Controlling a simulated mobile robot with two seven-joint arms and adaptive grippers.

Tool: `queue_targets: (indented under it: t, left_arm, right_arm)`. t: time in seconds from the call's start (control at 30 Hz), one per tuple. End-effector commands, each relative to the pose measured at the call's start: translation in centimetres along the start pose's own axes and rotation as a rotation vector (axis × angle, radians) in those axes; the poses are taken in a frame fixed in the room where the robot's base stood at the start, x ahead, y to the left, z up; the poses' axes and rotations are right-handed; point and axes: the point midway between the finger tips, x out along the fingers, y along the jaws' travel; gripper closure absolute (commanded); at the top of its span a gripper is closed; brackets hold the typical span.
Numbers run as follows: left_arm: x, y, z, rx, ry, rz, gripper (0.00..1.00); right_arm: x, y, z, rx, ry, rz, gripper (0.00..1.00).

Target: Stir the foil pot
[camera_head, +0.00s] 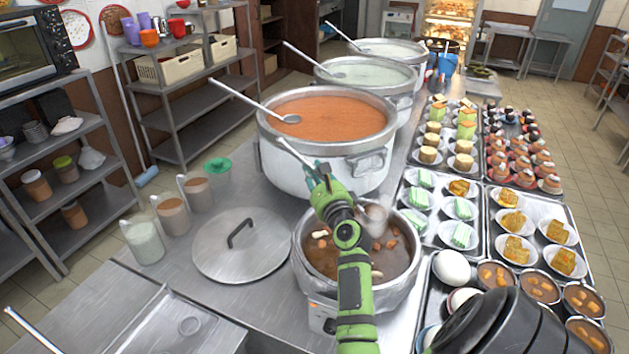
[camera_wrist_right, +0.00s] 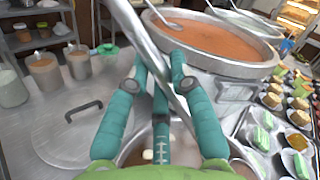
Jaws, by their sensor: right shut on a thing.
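The foil pot (camera_head: 303,262) is the small silvery pot of brown stew with orange and pale chunks at the front of the counter. My right gripper (camera_head: 318,178) is above its far rim, shut on a metal ladle (camera_head: 295,156). In the wrist view my right gripper's teal fingers (camera_wrist_right: 160,75) close around the ladle handle (camera_wrist_right: 143,42), which slants down toward the pot. My right arm covers the middle of the pot, and the ladle's lower end is largely hidden. My left gripper is not in view.
A large pot of orange congee (camera_head: 330,118) stands just behind, with more stockpots beyond. A flat lid (camera_head: 215,262) lies left of the foil pot, near several filled jugs (camera_head: 143,243). Trays of small dishes (camera_head: 486,222) crowd the right side.

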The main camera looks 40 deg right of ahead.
Motion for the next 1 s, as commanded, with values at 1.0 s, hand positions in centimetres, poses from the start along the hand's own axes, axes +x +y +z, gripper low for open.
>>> queue_targets:
  t: [1.0]
  left_arm:
    - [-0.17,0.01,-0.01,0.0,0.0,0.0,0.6]
  right_arm:
    - [0.02,-0.41,0.41,-0.192,0.04,0.054,1.0]
